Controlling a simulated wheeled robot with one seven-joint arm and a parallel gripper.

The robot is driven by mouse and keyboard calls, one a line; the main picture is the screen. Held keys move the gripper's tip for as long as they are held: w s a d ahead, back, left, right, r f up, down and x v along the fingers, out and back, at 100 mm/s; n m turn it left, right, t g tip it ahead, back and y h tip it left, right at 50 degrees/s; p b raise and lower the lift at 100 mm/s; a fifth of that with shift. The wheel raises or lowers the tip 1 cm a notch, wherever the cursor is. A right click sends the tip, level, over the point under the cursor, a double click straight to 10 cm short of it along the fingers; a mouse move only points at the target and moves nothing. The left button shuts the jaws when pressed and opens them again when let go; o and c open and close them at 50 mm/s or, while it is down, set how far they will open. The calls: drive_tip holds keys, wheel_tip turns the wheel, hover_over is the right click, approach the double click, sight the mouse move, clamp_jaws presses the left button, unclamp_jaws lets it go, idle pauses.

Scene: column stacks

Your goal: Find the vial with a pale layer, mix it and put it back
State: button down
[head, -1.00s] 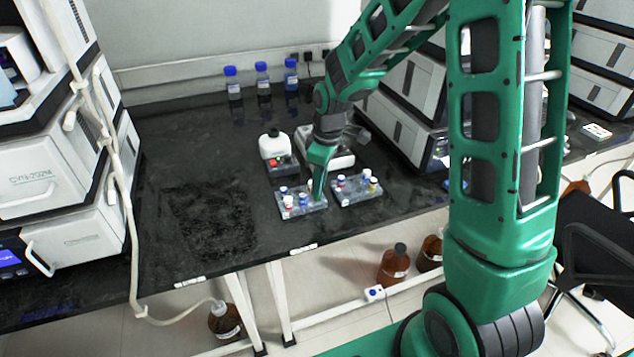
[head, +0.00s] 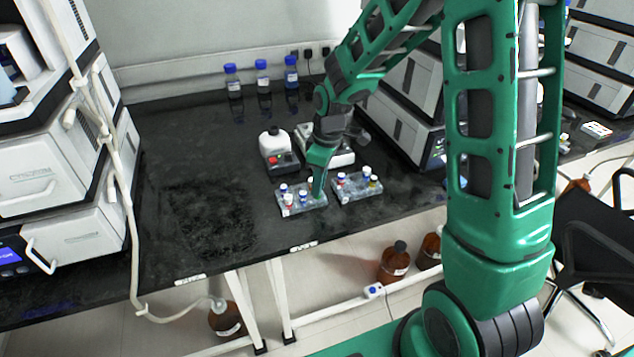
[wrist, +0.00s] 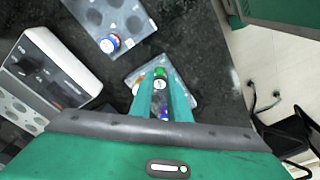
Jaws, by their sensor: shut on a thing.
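My gripper (head: 318,194) points down at the right end of the left vial rack (head: 290,209). In the wrist view, its two fingers (wrist: 160,84) are shut on a vial with a small white, marked top (wrist: 159,86); a green cap (wrist: 160,72) shows just beyond it. The fingers hide the held vial's body, so I cannot tell whether it is seated or lifted. Blue- and white-capped vials (head: 288,199) stand in the left rack. The right rack (head: 360,198) holds several vials with blue and yellow caps. No pale layer can be made out.
Three blue-capped bottles (head: 262,78) stand by the wall. Large instruments flank the bench. The dark bench top (head: 180,150) is clear to the left; its front edge is close to the racks.

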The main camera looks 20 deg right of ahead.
drive_tip(key=shift+f, duration=0.35)
drive_tip(key=c, duration=1.3)
unclamp_jaws()
drive_tip(key=shift+r, duration=0.1)
drive_tip(key=shift+r, duration=2.95)
